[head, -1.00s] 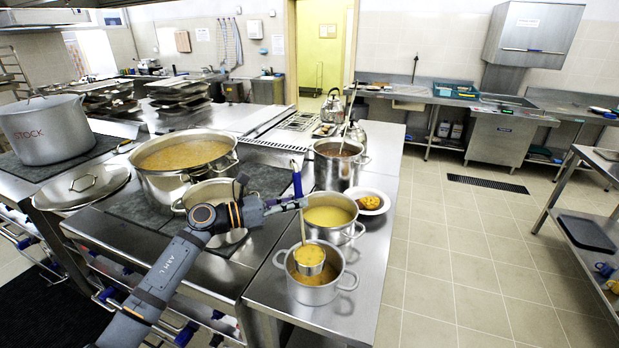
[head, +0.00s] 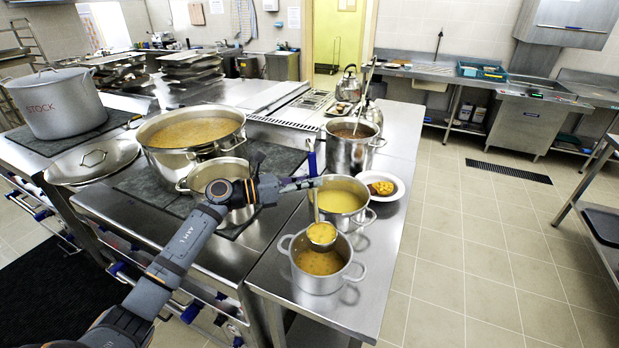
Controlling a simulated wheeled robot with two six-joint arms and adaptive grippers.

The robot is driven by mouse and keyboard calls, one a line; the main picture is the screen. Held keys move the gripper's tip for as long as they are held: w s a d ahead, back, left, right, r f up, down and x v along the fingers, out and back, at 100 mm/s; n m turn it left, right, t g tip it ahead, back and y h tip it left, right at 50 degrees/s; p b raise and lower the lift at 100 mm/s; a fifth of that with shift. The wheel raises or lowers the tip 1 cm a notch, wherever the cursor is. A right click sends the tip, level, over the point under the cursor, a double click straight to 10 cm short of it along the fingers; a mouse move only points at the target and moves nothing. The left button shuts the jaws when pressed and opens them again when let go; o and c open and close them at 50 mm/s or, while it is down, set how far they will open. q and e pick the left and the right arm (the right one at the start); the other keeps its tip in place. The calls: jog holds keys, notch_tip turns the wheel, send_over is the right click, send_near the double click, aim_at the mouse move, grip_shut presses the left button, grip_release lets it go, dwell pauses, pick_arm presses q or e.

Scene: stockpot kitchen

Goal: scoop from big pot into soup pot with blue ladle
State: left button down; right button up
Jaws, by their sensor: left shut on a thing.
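The big steel pot (head: 173,161) stands on the stove at left, filled with orange-brown soup. My left gripper (head: 309,184) is shut on the blue handle of the blue ladle (head: 312,160). The ladle hangs nearly upright, and its bowl (head: 321,234) holds yellow-orange soup. The bowl appears just above the back rim of the small front soup pot (head: 318,283), which holds similar soup. I cannot tell exactly how high the bowl is. My right gripper is not in view.
Behind the front pot stand a pot of yellow soup (head: 342,194), a plate of food (head: 381,187) and a taller pot (head: 350,153) with a ladle. An empty-looking pot (head: 222,191) is beside the big pot. A stock pot (head: 58,103) and a lid (head: 93,160) are at left.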

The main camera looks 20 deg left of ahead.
pick_arm(q)
jog(key=s+d+r+m+p, duration=0.2)
jog(key=s+d+m, duration=0.7)
jog(key=s+m, duration=0.1)
jog(key=s+d+f+m+b, duration=0.8)
jog(key=s+f+m+b, duration=0.2)
jog(key=f+m+b, duration=0.2)
jog(key=shift+b, duration=0.5)
dwell(0.7)
jog(key=shift+t, duration=0.3)
dwell(1.0)
